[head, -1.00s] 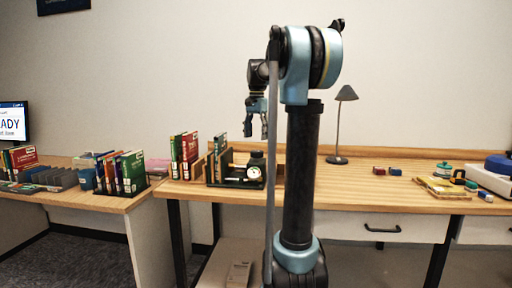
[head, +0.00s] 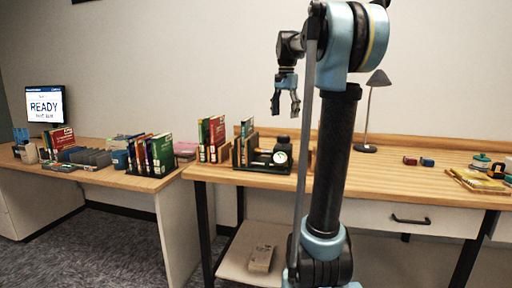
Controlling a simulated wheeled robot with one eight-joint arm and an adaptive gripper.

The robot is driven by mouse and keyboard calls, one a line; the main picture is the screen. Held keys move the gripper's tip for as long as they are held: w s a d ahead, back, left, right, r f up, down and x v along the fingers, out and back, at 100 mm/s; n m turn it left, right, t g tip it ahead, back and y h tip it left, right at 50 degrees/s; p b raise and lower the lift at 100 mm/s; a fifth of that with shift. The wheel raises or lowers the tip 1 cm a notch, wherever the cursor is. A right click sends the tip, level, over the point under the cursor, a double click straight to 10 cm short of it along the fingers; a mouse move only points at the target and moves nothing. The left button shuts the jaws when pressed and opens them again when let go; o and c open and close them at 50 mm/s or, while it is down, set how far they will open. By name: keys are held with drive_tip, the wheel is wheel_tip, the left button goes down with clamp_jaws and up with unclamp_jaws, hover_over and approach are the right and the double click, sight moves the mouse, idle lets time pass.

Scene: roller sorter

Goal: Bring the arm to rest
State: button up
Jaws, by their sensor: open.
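My gripper (head: 286,104) hangs from my raised arm, fingers pointing down and apart, with nothing between them. It is in the air in front of the wall, above the wooden desk (head: 408,182) in the picture. Below it in the picture, a black book holder (head: 270,166) with a round white dial stands on the desk. My upright arm column hides part of the desk behind it.
Books (head: 211,138) stand at the desk's left end. A lower desk (head: 97,174) to the left holds more books (head: 152,153) and a monitor (head: 46,105). A lamp (head: 370,110) and small blocks (head: 418,161) are on the right. A box (head: 261,258) lies on the shelf below.

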drive_tip(key=s+f+n+t, duration=0.2)
drive_tip(key=s+f+n, duration=0.7)
drive_tip(key=s+f, duration=2.3)
wheel_tip(320, 180, down, 3)
drive_tip(key=shift+s+f, duration=0.1)
drive_tip(key=shift+s, duration=0.15)
